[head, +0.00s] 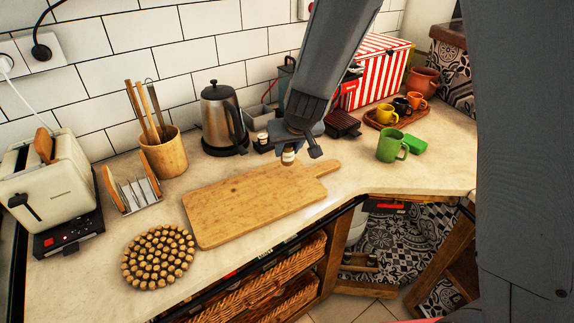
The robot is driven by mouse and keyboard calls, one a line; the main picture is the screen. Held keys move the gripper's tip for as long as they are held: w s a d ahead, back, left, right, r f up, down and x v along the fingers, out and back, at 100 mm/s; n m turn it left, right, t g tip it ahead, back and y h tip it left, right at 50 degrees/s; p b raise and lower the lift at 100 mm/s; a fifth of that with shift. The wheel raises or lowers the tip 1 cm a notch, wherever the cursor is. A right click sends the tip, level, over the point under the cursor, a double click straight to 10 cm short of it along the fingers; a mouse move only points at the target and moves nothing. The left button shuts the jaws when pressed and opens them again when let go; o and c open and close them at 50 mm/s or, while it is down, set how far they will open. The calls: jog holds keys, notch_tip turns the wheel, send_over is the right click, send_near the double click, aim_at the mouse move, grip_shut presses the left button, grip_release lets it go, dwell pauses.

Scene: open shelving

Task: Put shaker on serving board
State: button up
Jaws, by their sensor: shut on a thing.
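The wooden serving board (235,207) lies flat on the counter, its handle pointing to the right. The shaker looks upright. The gripper hides its upper part. I cannot tell whether its base touches the board or hangs just above it.
A steel kettle (222,118) and a small dark-topped jar (263,142) stand behind the board. A green mug (391,146) is to the right. A round cork trivet (158,257) lies front left. The board's left and middle are bare.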

aim_at(287, 159)
jog(key=shift+f+b, duration=1.75)
jog(key=shift+f, duration=0.15)
jog(key=shift+f, duration=0.2)
jog(key=o, duration=1.1)
jog(key=shift+r, duration=0.1)
jog(key=p+v, duration=0.7)
jog(key=v, duration=0.5)
jog(key=shift+r, duration=0.2)
jog(key=s+d+m+g, duration=0.1)
jog(key=s+d, duration=0.4)
jog(key=s+d+m+g+h, duration=0.1)
jog(key=s+d+g, duration=0.1)
jog(key=s+d, duration=0.3)
jog(key=s+d+m+g, duration=0.1)
jog(key=s+d, duration=0.4)
jog(key=s, duration=0.1)
jog(key=shift+s+d+g+h, duration=0.15)
jog(key=shift+s+g+h, duration=0.15)
jog(key=shift+s+h, duration=0.1)
